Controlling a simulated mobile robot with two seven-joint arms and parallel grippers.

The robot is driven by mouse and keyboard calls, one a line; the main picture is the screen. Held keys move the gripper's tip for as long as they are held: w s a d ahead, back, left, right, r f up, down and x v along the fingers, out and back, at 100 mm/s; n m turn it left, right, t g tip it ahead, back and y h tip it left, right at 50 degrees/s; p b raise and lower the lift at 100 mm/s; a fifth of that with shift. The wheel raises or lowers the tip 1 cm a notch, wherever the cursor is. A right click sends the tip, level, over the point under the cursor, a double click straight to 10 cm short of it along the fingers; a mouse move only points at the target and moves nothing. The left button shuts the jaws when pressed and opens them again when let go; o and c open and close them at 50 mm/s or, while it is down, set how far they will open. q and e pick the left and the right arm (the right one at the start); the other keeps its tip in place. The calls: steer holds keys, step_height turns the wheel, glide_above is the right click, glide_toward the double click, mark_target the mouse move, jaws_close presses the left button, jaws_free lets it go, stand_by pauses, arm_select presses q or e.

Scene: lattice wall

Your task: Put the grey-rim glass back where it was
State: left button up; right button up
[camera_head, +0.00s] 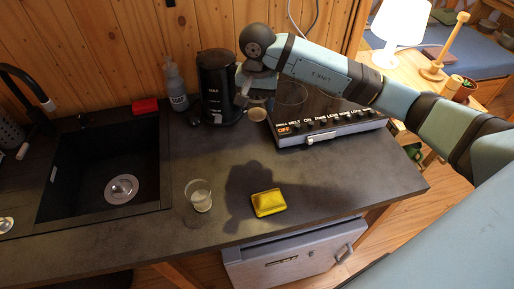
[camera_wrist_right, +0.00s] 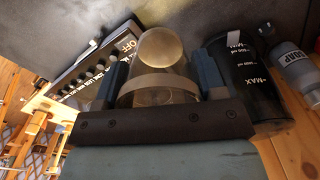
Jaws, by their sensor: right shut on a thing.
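My right gripper (camera_head: 256,97) is at the back of the counter, between the black kettle and the small stove. It is shut on a clear glass (camera_wrist_right: 158,84) with a pale, greyish-beige rim band, which sits between the two fingers in the right wrist view. A round pale base shows beyond the band. In the head view the glass (camera_head: 257,113) is partly hidden by the gripper, and I cannot tell whether it touches the counter. My left gripper is not in view.
The black kettle (camera_head: 218,88) stands close left of the gripper, with a grey soap bottle (camera_head: 176,86) beyond. The stove (camera_head: 330,126) is close right. Another glass (camera_head: 199,196) and a yellow sponge (camera_head: 268,202) are at the front. The sink (camera_head: 66,180) is left.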

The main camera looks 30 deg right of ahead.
step_height(320, 180, down, 13)
steer(key=shift+r+p, duration=0.1)
steer(key=shift+p, duration=0.9)
step_height(320, 180, down, 4)
steer(key=shift+r+p, duration=0.1)
steer(key=shift+p, duration=0.25)
steer(key=shift+f+b, duration=0.3)
steer(key=o, duration=1)
steer(key=shift+r, duration=0.1)
steer(key=shift+r, duration=0.1)
